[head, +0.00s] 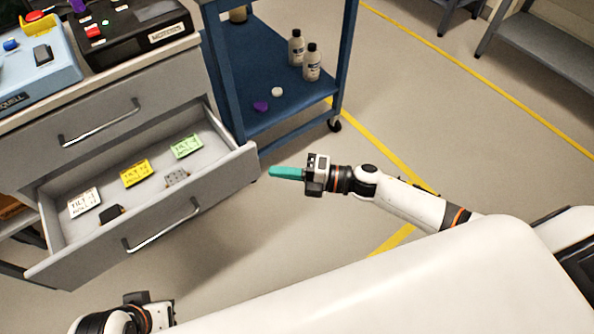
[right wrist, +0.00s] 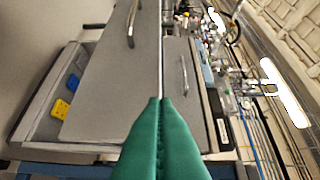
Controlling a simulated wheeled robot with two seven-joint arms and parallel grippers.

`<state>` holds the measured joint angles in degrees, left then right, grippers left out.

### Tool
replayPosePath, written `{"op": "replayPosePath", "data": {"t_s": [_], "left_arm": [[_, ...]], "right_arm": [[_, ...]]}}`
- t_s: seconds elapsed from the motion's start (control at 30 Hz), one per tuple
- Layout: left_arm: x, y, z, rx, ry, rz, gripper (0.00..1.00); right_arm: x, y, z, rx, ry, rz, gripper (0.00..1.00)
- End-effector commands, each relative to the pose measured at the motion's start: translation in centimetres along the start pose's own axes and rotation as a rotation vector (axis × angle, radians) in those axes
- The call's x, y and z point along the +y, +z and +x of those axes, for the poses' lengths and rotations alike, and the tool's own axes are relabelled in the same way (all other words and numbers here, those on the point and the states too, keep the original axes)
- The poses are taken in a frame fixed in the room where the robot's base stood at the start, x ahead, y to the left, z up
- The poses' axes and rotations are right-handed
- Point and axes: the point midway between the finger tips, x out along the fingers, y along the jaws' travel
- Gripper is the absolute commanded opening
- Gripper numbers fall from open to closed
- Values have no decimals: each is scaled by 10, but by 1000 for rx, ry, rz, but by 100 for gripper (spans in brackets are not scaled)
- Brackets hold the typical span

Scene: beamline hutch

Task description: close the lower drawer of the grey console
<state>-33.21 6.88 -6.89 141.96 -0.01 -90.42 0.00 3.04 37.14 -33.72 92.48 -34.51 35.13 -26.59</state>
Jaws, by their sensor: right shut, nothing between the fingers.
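The grey console's lower drawer (head: 75,262) stands pulled well out at the left of the head view. Its bar handle (head: 160,226) is on the front panel. The closed upper drawer (head: 85,128) is above it. My right gripper (head: 287,173) has teal fingers, shut and empty. It appears just right of the open drawer's right front corner, apart from it in the picture. Its shut fingers (right wrist: 162,115) also show in the right wrist view, with grey panels and handles beyond. My left gripper (head: 148,310) is partly visible at the bottom left; its fingers cannot be made out.
Cards lie inside the drawer: white (head: 84,202), yellow (head: 135,172) and green (head: 187,146), with small dark and grey items. A blue cart (head: 280,95) with bottles stands behind, close to the console's right side. The floor ahead of the drawer is clear.

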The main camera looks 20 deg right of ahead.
Motion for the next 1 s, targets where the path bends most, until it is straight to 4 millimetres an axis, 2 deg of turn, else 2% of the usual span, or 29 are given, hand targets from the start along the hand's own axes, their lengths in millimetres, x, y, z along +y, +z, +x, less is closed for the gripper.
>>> {"op": "replayPosePath", "data": {"t_s": [0.03,0.2,0.4,1.0], "left_arm": [[0,0,1,0,0,0,32],[0,-1,2,0,0,0,32],[0,-3,8,0,0,0,32],[0,-4,10,0,0,0,32]], "right_arm": [[0,-1,13,0,-5,-1,0],[0,0,47,0,-3,1,0],[1,-22,65,2,0,-1,0],[1,-30,72,2,1,2,0]]}}
